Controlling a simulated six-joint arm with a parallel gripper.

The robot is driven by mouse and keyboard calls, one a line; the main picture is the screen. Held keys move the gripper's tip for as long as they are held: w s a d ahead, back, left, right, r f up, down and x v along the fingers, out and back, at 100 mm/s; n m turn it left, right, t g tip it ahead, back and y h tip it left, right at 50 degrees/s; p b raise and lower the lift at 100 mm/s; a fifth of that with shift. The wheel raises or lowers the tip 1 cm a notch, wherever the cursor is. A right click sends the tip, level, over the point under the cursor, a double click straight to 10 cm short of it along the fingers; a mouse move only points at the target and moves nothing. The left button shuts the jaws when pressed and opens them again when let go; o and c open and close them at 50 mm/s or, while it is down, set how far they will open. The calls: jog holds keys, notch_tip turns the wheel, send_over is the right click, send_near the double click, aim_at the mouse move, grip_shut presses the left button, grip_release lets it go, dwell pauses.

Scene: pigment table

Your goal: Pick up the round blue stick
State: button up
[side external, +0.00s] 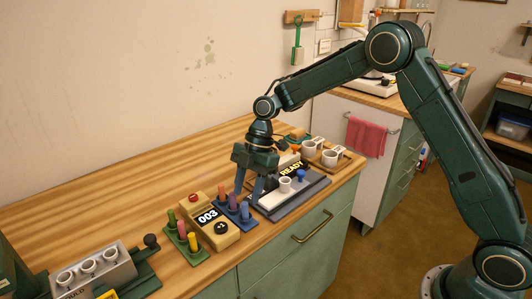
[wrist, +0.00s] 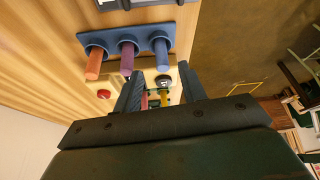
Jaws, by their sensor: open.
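The round blue stick (side external: 245,210) stands upright in the blue rack (side external: 236,220), at the right end of its row. The same rack holds a purple stick (side external: 232,201) and an orange stick (side external: 222,191). In the wrist view the blue stick (wrist: 163,57) shows just beyond the fingertips, roughly in line with the gap between them. My gripper (side external: 248,190) is open and points down just behind and above the blue stick's end of the rack. Both fingers also show in the wrist view (wrist: 159,78), with nothing held between them.
A tan box with a 003 display (side external: 208,216) and a red button stands beside the rack. A green rack (side external: 183,247) with several sticks is left of it. A dark READY device (side external: 298,192) with a cup is close on the right. Bare wood lies at the back left.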

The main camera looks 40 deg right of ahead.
aim_at(245, 203)
jog(key=shift+x, duration=2.4)
jog(key=shift+s+d, duration=0.1)
jog(key=shift+s, duration=0.05)
grip_shut()
